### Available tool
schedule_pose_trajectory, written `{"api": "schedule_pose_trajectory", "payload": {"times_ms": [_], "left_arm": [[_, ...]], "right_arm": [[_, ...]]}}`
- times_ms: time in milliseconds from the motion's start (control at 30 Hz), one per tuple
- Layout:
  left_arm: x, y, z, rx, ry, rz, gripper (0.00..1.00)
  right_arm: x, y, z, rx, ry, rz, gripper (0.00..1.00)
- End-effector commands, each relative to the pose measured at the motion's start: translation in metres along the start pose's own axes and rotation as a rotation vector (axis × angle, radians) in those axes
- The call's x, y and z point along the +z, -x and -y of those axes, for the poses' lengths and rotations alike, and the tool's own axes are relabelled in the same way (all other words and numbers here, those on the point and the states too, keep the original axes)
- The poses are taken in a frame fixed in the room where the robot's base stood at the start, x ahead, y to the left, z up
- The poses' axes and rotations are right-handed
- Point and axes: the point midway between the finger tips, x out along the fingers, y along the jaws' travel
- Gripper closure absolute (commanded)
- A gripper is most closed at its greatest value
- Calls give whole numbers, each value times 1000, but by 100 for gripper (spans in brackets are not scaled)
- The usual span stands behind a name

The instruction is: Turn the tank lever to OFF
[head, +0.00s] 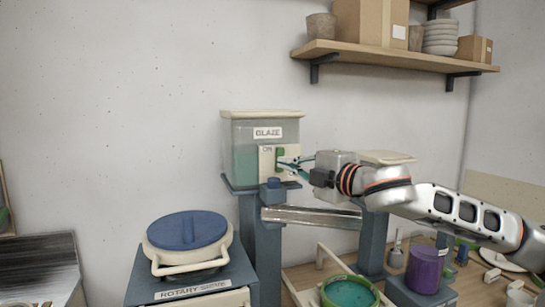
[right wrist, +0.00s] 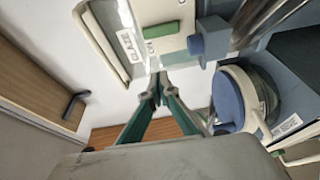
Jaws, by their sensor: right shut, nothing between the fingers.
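The glaze tank (head: 243,140) stands on a blue stand, with a "GLAZE" label on its front. A cream switch plate on it reads "ON", and the green tank lever (head: 281,153) sits beside that word. The lever also shows in the right wrist view (right wrist: 162,30) as a green bar on the plate. My right gripper (head: 281,163) is shut and empty, its green fingertips at the plate just below the lever. In the right wrist view the fingertips (right wrist: 157,80) appear apart from the lever; contact is unclear. Any OFF marking is hidden or unreadable. My left gripper is out of view.
A blue block (head: 274,183) sits below the plate, with a metal trough (head: 310,216) beside it. A rotary sieve with a blue lid (head: 188,230) stands at lower left. A green-rimmed bucket (head: 350,292) and purple container (head: 424,269) are lower right. A wooden shelf (head: 400,57) hangs above.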

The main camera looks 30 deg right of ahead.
Motion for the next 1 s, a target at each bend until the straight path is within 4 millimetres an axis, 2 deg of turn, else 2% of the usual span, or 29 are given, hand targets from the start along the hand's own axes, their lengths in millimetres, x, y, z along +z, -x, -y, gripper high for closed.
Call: {"api": "schedule_pose_trajectory", "payload": {"times_ms": [167,367,633,833,1000], "left_arm": [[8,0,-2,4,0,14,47],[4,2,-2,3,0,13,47],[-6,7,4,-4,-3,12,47],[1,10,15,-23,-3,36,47],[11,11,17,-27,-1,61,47]], "right_arm": [[0,0,0,0,0,0,100],[0,-8,-1,1,-4,-2,100],[-1,-47,-3,2,-5,-2,100],[-1,-78,-1,0,-3,-1,100],[-1,-100,-1,0,-3,-2,100]]}}
